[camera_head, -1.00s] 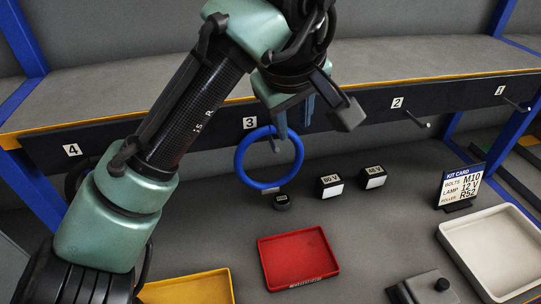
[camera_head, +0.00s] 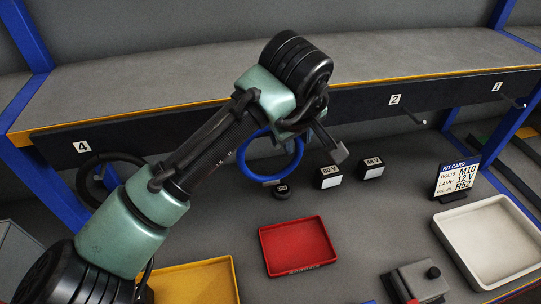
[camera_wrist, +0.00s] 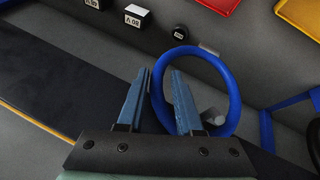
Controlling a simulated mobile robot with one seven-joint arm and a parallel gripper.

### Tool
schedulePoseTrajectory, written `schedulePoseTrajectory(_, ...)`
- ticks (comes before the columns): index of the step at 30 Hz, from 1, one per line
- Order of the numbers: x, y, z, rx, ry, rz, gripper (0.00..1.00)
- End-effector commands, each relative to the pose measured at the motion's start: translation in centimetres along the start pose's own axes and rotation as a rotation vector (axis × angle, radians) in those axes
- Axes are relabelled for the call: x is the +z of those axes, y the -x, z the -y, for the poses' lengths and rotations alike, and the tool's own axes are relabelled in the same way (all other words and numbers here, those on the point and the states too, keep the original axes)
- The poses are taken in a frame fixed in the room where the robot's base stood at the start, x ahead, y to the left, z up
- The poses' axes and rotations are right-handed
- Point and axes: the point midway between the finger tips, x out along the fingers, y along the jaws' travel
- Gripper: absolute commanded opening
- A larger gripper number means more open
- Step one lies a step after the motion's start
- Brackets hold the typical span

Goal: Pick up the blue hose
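The blue hose (camera_head: 242,165) is a round ring hanging below the front edge of the shelf in the head view, partly covered by my arm. In the wrist view the hose (camera_wrist: 235,90) stands just past the fingers, with a grey peg (camera_wrist: 212,116) inside the ring. My gripper (camera_wrist: 160,70) is open, with a clear gap between its two blue fingers. The left side of the ring shows in that gap; I cannot tell whether a finger touches it. In the head view my gripper (camera_head: 324,138) is at the ring's right side, mostly hidden by the wrist.
A black hose (camera_head: 82,180) hangs under label 4. Bare pegs jut out near labels 2 and 1. Below are two voltage blocks (camera_head: 330,177), a small black puck (camera_head: 281,190), a red tray (camera_head: 297,245), a yellow tray (camera_head: 195,282), a white tray (camera_head: 490,245) and a kit card (camera_head: 457,178).

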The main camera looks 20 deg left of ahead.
Motion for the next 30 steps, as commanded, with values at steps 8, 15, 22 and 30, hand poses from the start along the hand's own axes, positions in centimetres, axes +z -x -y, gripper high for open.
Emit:
schedulePoseTrajectory(8, 0.0, 0.04, -0.01, 0.0, 0.0, 0.0, 0.0)
schedulePoseTrajectory(15, -0.01, 0.05, -0.02, 0.0, 0.0, 0.0, 0.0)
schedulePoseTrajectory(22, -0.02, 0.07, -0.02, 0.0, 0.0, -0.001, 0.0)
schedulePoseTrajectory(30, -0.03, 0.08, -0.03, 0.001, 0.0, -0.001, 0.0)
